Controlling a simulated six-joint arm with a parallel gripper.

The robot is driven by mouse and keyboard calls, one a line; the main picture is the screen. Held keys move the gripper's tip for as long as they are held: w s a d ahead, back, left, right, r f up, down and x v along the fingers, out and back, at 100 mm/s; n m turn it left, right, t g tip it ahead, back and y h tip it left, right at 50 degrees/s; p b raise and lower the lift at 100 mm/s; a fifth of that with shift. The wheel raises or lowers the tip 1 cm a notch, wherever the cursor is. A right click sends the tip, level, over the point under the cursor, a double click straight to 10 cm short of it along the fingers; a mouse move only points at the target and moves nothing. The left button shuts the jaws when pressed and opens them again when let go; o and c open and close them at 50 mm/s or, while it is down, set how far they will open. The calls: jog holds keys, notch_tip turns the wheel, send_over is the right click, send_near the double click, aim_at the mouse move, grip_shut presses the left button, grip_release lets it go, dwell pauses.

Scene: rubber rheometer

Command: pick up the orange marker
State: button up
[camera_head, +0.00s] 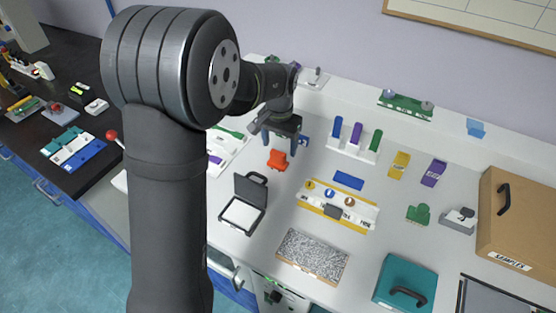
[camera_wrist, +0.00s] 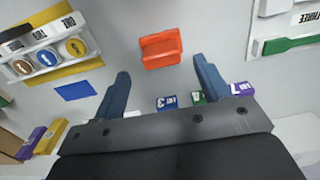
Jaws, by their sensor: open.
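The orange marker (camera_head: 278,159) is a small orange block-like piece with a raised part, resting on the white bench. In the wrist view the orange marker (camera_wrist: 160,48) lies beyond the fingertips, roughly centred between them. My gripper (camera_head: 280,142) is open, with its two blue-grey fingers pointing down beside the marker on its wall side. In the wrist view my gripper (camera_wrist: 162,70) has nothing between its fingers. The exact height of the fingertips above the bench is hard to tell.
A black open case (camera_head: 238,216) stands in front of the marker. A white rack (camera_head: 340,150) with coloured pieces stands behind right. Bare bench surrounds the marker.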

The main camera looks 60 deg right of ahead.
aim_at(278, 152)
jog(key=f, duration=0.5)
jog(key=shift+w+a+f, duration=0.1)
jog(key=shift+w+a, duration=0.05)
jog(key=shift+a, duration=0.05)
jog(key=c, duration=0.9)
